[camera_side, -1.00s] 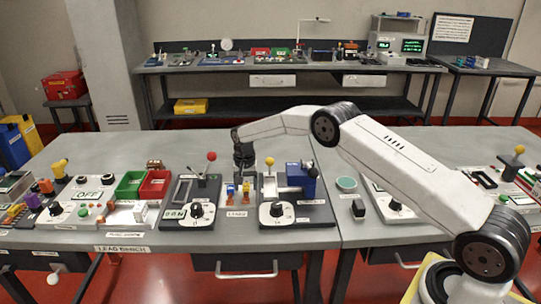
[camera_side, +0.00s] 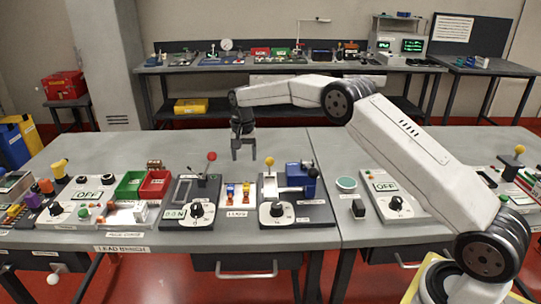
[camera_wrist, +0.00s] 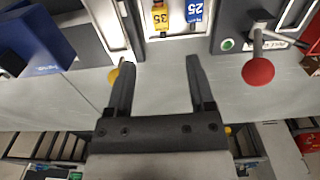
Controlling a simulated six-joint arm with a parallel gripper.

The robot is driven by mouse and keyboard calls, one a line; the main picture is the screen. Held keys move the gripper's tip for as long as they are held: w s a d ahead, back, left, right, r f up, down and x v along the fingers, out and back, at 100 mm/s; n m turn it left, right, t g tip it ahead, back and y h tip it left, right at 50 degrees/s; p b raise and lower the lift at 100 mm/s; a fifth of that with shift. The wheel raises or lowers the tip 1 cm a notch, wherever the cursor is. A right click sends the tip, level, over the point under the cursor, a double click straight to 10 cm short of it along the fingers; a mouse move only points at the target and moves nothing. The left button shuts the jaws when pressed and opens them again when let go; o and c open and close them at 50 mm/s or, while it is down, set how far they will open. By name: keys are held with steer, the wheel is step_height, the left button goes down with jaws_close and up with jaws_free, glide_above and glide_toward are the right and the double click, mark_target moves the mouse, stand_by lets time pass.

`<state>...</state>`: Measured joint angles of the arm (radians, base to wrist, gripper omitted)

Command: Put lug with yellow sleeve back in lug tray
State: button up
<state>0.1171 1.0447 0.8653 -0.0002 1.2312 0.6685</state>
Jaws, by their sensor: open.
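In the wrist view the yellow sleeve (camera_wrist: 160,16) reads 35 and the blue sleeve (camera_wrist: 194,10) reads 25; both are cut by the top edge. How deep the lugs sit is too small to tell. My gripper (camera_side: 244,156) is open and empty, raised above and behind the tray. The wrist view also shows my gripper (camera_wrist: 157,82) with nothing between its fingers.
A panel with a red-knobbed lever (camera_side: 211,157) stands left of the tray. A panel with a yellow-knobbed lever (camera_side: 269,161) and a blue block (camera_side: 302,180) stand right. Green (camera_side: 130,184) and red (camera_side: 155,184) bins lie further left. The bench behind the tray is clear.

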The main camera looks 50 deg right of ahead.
steer(key=shift+r, duration=0.6)
steer(key=s+a+n+t, duration=0.1)
steer(key=s+a+n, duration=0.1)
steer(key=s, duration=0.9)
steer(key=s+a+n, duration=0.3)
steer(key=s+n, duration=0.1)
steer(key=s, duration=0.7)
steer(key=s+a+n+t, duration=0.1)
steer(key=s+a+n, duration=0.1)
steer(key=s, duration=0.9)
steer(key=shift+s+a+f+n+t, duration=0.15)
steer(key=shift+s+f+n+t, duration=0.15)
steer(key=shift+f+n, duration=0.2)
